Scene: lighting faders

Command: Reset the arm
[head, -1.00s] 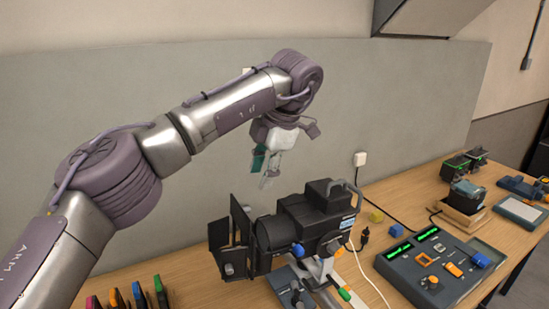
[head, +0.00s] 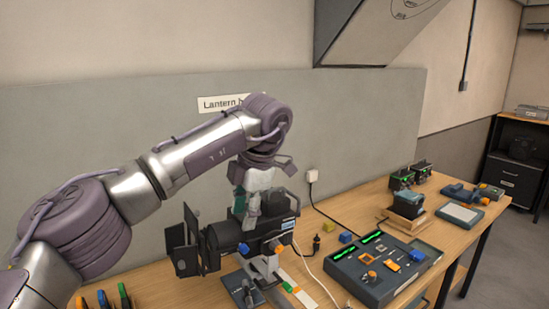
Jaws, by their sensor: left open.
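My left arm comes in from the left and bends down at its wrist. My left gripper (head: 246,211) hangs open and empty, fingers pointing down. In the picture it overlaps the black stage lantern (head: 222,236); I cannot tell whether it touches it. The lantern has barn doors (head: 184,245) at its left and stands on the wooden table. My right gripper is not in view.
A fader console (head: 365,273) with green displays and coloured caps lies right of the lantern. A dark device on a wooden block (head: 403,223) stands further back. Coloured-handled items (head: 103,299) are at front left.

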